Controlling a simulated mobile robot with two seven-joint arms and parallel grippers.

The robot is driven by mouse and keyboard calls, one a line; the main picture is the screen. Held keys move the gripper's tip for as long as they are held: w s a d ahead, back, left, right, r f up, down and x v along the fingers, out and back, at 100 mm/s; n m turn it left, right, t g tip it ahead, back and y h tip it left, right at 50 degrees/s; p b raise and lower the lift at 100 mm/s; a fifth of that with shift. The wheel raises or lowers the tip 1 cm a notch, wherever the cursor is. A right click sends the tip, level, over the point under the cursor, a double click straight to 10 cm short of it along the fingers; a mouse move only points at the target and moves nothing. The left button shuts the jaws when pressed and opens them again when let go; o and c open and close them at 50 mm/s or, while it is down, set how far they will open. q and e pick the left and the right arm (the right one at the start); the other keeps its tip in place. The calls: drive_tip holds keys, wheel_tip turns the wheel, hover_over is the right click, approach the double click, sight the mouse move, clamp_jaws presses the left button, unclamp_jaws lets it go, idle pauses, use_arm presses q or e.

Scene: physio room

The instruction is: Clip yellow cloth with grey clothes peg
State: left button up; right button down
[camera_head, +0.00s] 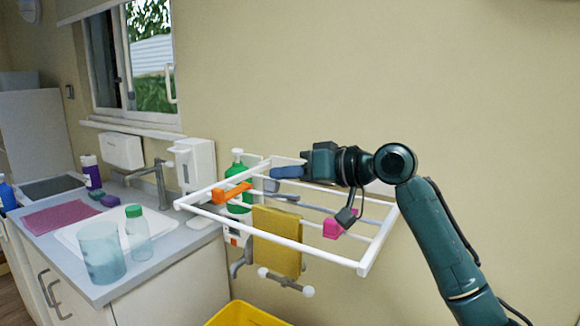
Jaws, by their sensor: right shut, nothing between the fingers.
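The yellow cloth (277,240) hangs over a rail of the white drying rack (310,252) at the wall. A small grey piece (271,186), apparently the grey clothes peg, sits at the rack's rails behind the cloth; its exact hold is too small to tell. My right gripper (283,172) reaches in from the right above the back of the rack. It is shut and empty, with its fingers pointing left, just above the grey piece. It is apart from the cloth. My left gripper is out of view.
An orange peg (232,193) and a pink peg (339,224) sit on the rack. A green bottle (238,170) stands behind it. The counter at left holds a clear cup (101,253) and a small bottle (138,236). A yellow bin (243,315) is below.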

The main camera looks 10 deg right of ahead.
drive_tip(key=shift+s+a+f+n, duration=0.25)
drive_tip(key=shift+s+a+f, duration=0.15)
drive_tip(key=shift+f, duration=0.3)
drive_tip(key=shift+s+a+f+n, duration=0.25)
drive_tip(key=shift+s+a+f, duration=0.15)
drive_tip(key=shift+f, duration=0.3)
